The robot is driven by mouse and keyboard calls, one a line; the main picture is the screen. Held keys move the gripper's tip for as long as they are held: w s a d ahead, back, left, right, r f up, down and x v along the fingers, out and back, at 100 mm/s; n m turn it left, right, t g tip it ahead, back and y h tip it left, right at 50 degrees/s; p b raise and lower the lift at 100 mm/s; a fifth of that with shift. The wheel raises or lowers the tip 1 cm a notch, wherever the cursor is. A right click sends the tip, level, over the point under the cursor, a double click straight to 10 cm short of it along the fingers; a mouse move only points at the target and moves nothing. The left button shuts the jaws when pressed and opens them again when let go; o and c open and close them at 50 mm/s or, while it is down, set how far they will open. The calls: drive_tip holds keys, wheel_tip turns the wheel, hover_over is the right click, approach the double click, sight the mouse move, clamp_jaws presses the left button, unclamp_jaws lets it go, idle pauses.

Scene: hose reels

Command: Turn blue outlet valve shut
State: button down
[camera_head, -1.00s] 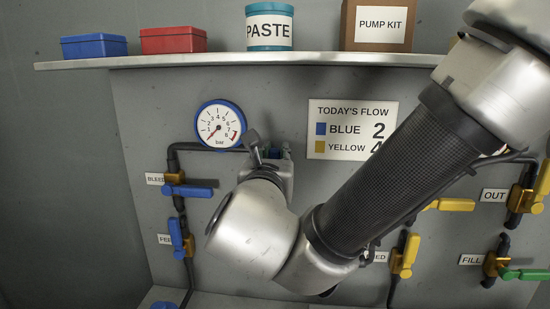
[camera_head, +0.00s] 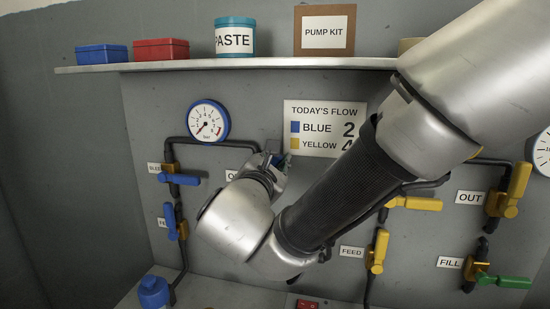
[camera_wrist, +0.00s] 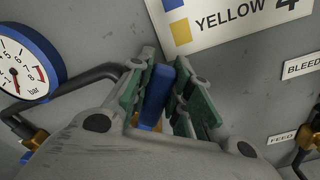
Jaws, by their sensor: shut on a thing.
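The blue outlet valve's handle (camera_wrist: 157,92) stands between the two green-padded fingers of my gripper (camera_wrist: 161,80) in the wrist view. My gripper is shut on this handle. A little brass of the valve body (camera_wrist: 135,119) shows beside it; the rest is hidden by my gripper. In the head view my gripper (camera_head: 274,163) is at the wall, right of the blue-rimmed gauge (camera_head: 208,121) and below the flow sign. My wrist covers most of the valve there. A partly covered label (camera_head: 231,175) beginning with "O" shows just left of my gripper.
The blue bleed valve (camera_head: 179,179) and blue feed valve (camera_head: 170,221) are at left. The flow sign (camera_head: 318,112) is close above my gripper. Yellow valves (camera_head: 377,251) and a green-handled fill valve (camera_head: 503,281) are at right.

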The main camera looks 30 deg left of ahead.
drive_tip(key=d+f+m, duration=0.1)
drive_tip(key=m, duration=0.1)
drive_tip(key=f+m, duration=0.1)
drive_tip(key=d+f+m, duration=0.1)
drive_tip(key=m, duration=0.1)
drive_tip(key=shift+w+d+f+m, duration=0.2)
drive_tip(key=shift+w+d+m, duration=0.1)
drive_tip(key=shift+w, duration=0.1)
drive_tip(key=f+m, duration=0.2)
drive_tip(key=m, duration=0.1)
drive_tip(key=shift+w+d+f, duration=0.1)
drive_tip(key=shift+d, duration=0.2)
drive_tip(key=shift+f+m, duration=0.75)
drive_tip(key=shift+m, duration=0.25)
drive_tip(key=c, duration=1.3)
unclamp_jaws()
